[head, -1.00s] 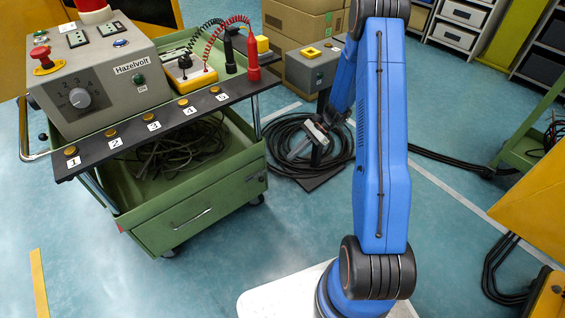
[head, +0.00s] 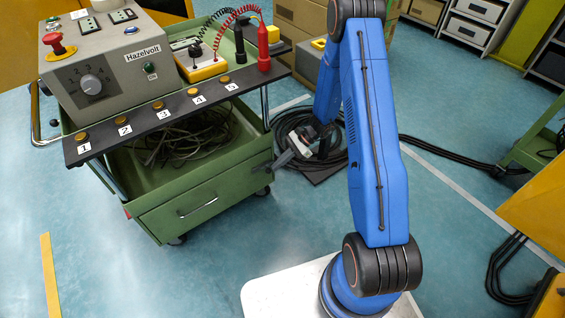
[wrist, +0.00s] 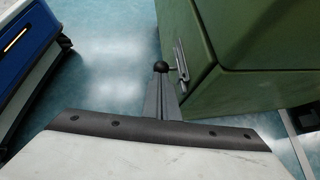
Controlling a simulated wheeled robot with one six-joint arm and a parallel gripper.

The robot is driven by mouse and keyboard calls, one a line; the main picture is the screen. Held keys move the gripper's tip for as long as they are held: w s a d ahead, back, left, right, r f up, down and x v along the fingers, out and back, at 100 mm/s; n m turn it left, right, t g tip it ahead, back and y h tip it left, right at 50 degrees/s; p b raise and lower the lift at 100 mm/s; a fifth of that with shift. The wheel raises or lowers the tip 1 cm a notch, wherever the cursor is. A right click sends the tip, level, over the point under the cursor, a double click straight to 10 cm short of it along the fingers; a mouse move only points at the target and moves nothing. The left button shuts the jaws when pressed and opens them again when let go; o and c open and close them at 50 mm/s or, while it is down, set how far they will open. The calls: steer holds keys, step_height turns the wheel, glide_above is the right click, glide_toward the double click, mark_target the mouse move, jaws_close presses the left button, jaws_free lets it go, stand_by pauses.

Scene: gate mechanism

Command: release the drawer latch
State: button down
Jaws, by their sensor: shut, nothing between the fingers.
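A small dark fitting (head: 262,167) sits near the drawer's upper right corner, at the cart's edge. In the wrist view a black ball knob (wrist: 160,66) stands just beyond my fingertips, beside a metal bar (wrist: 180,60) on the green face (wrist: 182,32). I take the knob to be the latch's. My gripper (head: 279,163) is shut and empty, close to that corner. It also shows in the wrist view (wrist: 160,84). I cannot tell whether it touches the knob.
The cart's dark shelf (head: 180,110) with numbered buttons overhangs the drawer. A grey Hazelvolt control box (head: 95,75) stands above it. Coiled black cable (head: 335,150) lies on the floor behind my gripper. The floor in front of the drawer is clear.

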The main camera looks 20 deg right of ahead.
mark_target(270, 171)
steer(key=shift+a, duration=0.1)
steer(key=shift+s+a, duration=0.35)
steer(key=shift+a, duration=0.6)
steer(key=shift+s+a, duration=0.3)
steer(key=shift+a, duration=0.6)
steer(key=d+f+v, duration=0.1)
steer(key=v, duration=1.2)
steer(key=shift+w+d, duration=0.2)
steer(key=shift+d, duration=0.15)
steer(key=shift+r, duration=0.1)
